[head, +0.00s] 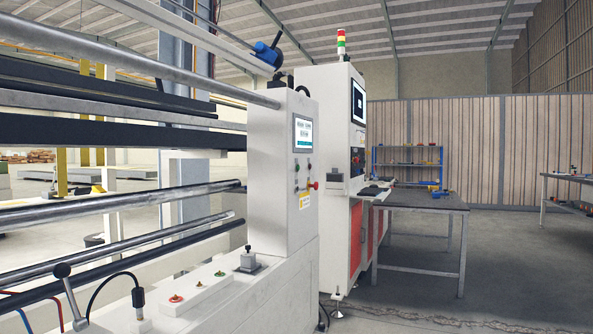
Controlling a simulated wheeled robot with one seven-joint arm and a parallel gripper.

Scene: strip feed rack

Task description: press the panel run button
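A white upright control panel (283,215) stands at the end of the roller rack, near the middle of the head view. It carries a lit screen (303,133). Below the screen are several small buttons or knobs, among them a dark one (296,167) and a red mushroom knob (315,185) that sticks out. They are too small for me to read which one is the run button. My gripper is not in view.
Long rollers (110,205) run left from the panel. A low white ledge holds a small box with red and green buttons (199,291) and a black-knobbed lever (70,290). Behind stand a red-and-white cabinet (357,240) and a grey table (425,203).

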